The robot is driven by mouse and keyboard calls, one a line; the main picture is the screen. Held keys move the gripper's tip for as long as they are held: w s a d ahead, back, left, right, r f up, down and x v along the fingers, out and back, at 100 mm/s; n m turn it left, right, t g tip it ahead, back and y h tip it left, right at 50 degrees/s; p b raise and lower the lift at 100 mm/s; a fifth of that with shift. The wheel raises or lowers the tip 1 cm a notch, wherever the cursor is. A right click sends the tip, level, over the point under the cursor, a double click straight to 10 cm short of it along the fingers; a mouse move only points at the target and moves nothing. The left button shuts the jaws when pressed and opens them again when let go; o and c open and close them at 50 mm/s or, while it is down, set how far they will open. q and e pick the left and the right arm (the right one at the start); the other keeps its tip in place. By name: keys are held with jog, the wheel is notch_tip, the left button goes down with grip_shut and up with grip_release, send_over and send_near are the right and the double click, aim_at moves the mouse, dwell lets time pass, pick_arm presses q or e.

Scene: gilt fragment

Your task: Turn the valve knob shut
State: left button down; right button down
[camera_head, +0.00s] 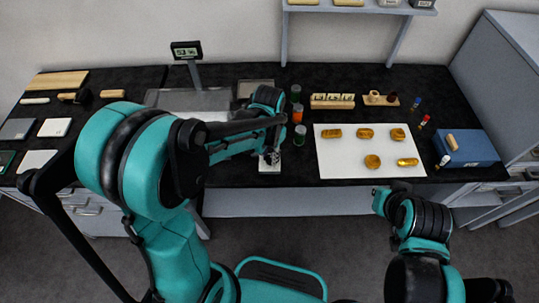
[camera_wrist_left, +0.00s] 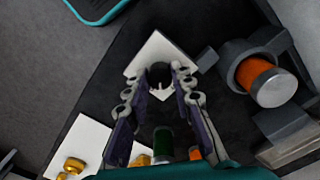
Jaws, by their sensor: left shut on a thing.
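The valve knob (camera_wrist_left: 160,74) is a dark round piece on a white square plate (camera_wrist_left: 151,47) in the left wrist view. My left gripper (camera_wrist_left: 161,84) has its fingertips on either side of the knob and is shut on it. In the head view my left gripper (camera_head: 270,156) points down at the white plate (camera_head: 269,167) near the bench's front edge. The knob is hidden there by the gripper. My right gripper (camera_head: 380,199) is in front of the bench, away from the knob; its finger opening cannot be made out.
A white mat (camera_head: 343,161) with several gold pieces lies further right, near a blue box (camera_head: 467,149). A scale display (camera_head: 186,51) stands behind.

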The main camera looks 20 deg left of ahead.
aim_at(269, 158)
pick_arm(q)
jog(key=n, duration=0.4)
jog(key=shift+n, duration=0.3)
jog(key=n, duration=0.4)
jog(key=shift+n, duration=0.3)
jog(key=c, duration=1.3)
grip_release()
jog(key=shift+r, duration=0.1)
notch_tip(269, 158, up, 12)
